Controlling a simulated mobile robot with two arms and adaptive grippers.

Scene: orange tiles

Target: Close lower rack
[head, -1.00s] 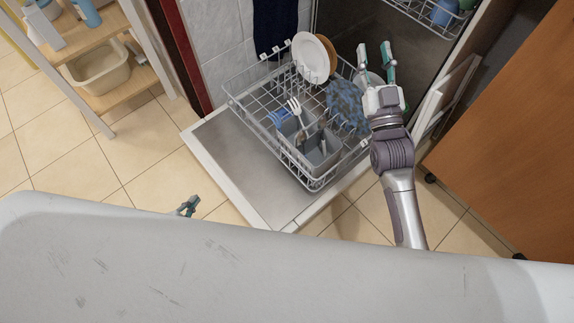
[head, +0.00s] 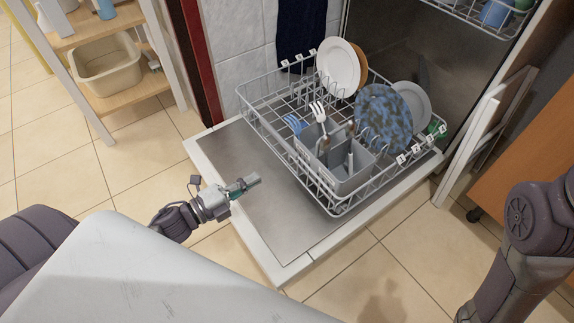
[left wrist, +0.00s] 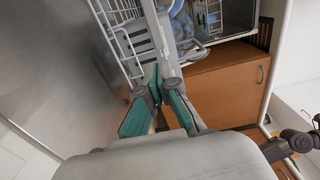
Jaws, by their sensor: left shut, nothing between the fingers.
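The lower rack (head: 262,128) is pulled out over the open dishwasher door (head: 245,165), a steel panel with a white rim. It holds a white plate (head: 338,68), a blue patterned plate (head: 383,118), a paler plate behind it and a grey cutlery basket (head: 345,180) with a fork. My left gripper (head: 250,183) is shut and empty over the left part of the door, apart from the rack's front left side. In the left wrist view the rack's wires (left wrist: 118,30) show beyond the fingers. My right arm shows at the right edge; its gripper is out of frame.
The upper rack (head: 455,10) shows at the top right. A wooden shelf with a beige tub (head: 108,70) stands at the left, and a wooden cabinet (head: 525,140) at the right. Tiled floor in front of the door is clear.

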